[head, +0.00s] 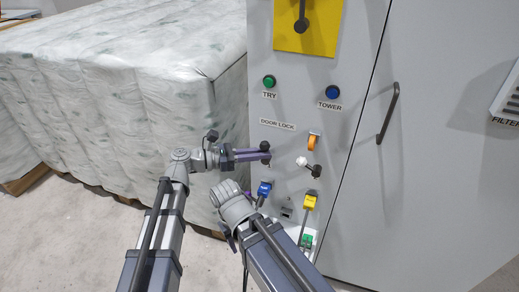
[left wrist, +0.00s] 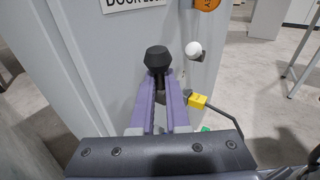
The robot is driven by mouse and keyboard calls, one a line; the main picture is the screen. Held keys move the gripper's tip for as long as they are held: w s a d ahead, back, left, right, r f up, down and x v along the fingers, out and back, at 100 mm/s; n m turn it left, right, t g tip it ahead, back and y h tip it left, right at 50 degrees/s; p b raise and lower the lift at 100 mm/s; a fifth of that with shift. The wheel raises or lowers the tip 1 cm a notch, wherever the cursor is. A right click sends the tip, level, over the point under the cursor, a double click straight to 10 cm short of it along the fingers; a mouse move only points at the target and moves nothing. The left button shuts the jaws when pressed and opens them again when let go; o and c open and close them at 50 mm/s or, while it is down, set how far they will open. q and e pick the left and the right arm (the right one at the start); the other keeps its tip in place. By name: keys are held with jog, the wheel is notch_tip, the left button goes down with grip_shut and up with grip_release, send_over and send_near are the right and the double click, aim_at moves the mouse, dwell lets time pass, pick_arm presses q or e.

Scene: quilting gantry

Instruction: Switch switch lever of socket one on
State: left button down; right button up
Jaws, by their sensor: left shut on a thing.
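A lever with a black knob (head: 265,146) stands on the grey panel below the "DOOR LOCK" label; its knob also shows in the left wrist view (left wrist: 157,58). My left gripper (head: 260,154) reaches it from the left, its purple fingers shut on the lever just behind the knob. A second lever with a white knob (head: 302,161) is to the right, untouched; its knob shows in the left wrist view (left wrist: 194,49). I cannot read which lever belongs to socket one. My right gripper (head: 252,198) is mostly hidden behind its own wrist, near the blue plug.
A blue plug (head: 264,189), yellow plug (head: 310,202) and green plug (head: 306,240) sit low on the panel with cables. An orange tag (head: 314,142) is above the white knob. Wrapped bales (head: 120,90) stand left; a door handle (head: 388,112) is right.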

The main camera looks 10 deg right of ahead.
pick_arm(q)
jog(key=shift+d+m+y+p, duration=0.1)
jog(key=shift+m+y+p, duration=0.2)
jog(key=shift+y+p, duration=0.15)
pick_arm(e)
jog(key=shift+r, duration=0.9)
pick_arm(q)
jog(key=shift+s, duration=0.1)
jog(key=c, duration=0.9)
grip_release()
jog(key=shift+a+r+p, duration=0.2)
jog(key=shift+a, duration=1.1)
jog(key=shift+a+r+p, duration=0.25)
jog(key=shift+a, duration=1)
jog(key=shift+a+r+p, duration=0.2)
jog(key=shift+a, duration=1.1)
pick_arm(e)
jog(key=shift+r, duration=0.6)
